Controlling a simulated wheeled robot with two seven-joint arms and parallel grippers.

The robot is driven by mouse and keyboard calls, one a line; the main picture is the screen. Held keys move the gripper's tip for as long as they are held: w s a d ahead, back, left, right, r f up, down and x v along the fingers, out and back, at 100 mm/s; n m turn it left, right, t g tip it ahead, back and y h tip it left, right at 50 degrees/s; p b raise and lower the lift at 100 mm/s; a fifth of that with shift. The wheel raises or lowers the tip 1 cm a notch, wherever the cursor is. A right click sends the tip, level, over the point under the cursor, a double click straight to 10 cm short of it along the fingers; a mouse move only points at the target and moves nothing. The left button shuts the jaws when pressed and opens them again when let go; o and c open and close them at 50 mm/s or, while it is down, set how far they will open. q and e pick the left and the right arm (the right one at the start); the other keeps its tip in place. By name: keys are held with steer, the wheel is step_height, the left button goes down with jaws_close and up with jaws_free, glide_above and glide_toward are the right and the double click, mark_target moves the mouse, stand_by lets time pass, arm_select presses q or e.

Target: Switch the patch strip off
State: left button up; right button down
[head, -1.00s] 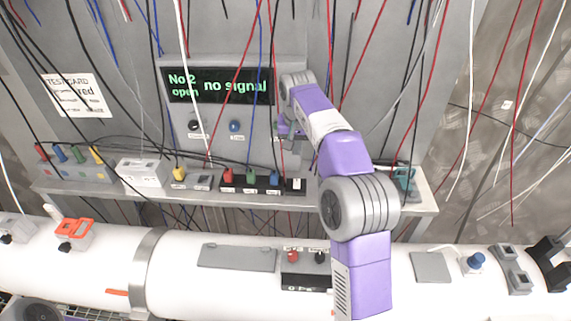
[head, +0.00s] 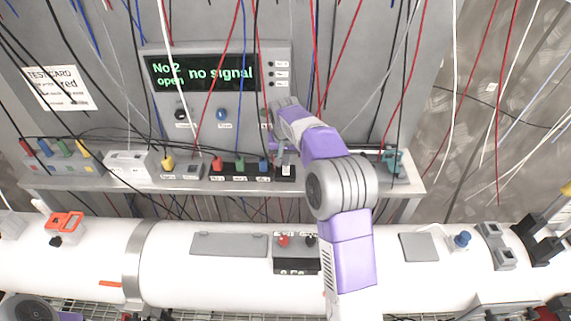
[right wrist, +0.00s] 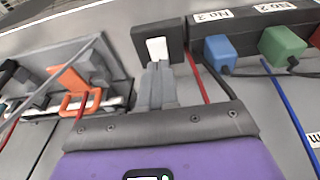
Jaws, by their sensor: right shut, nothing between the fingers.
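The patch strip (head: 226,174) is a black bar on the shelf with red, green and blue plugs in it. Its white rocker switch (head: 286,170) is at the strip's right end. In the right wrist view the white rocker (right wrist: 157,48) sits in a black block (right wrist: 172,35), beside the blue plug (right wrist: 219,50). My right gripper (head: 282,154) is shut and empty. In the right wrist view its fingertips (right wrist: 158,69) are right at the lower edge of the rocker; I cannot tell whether they touch it. My left gripper is not in view.
A display (head: 203,73) reads "No 2 open, no signal". Many loose cables hang before the panel and shelf. An orange-handled device (right wrist: 75,103) is left of the fingers in the wrist view. A white pipe (head: 190,285) runs in front, carrying small fittings.

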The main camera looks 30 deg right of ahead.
mark_target(286, 172)
steer(key=shift+s+a+f, duration=0.1)
steer(key=shift+s+f, duration=0.05)
steer(key=shift+f, duration=1)
steer(key=f+b, duration=0.1)
steer(key=b, duration=0.2)
steer(key=shift+s+a+f+t+h, duration=0.1)
steer(key=shift+s+t+h, duration=0.05)
steer(key=shift+t+h, duration=0.2)
steer(key=shift+s+b, duration=0.1)
steer(key=shift+b, duration=0.3)
steer(key=shift+r, duration=0.25)
steer(key=shift+p, duration=0.4)
steer(key=shift+w+d+r+p, duration=0.3)
steer(key=shift+w+p, duration=0.2)
steer(key=shift+p, duration=0.15)
steer(key=shift+w+d, duration=0.1)
steer(key=shift+w, duration=0.1)
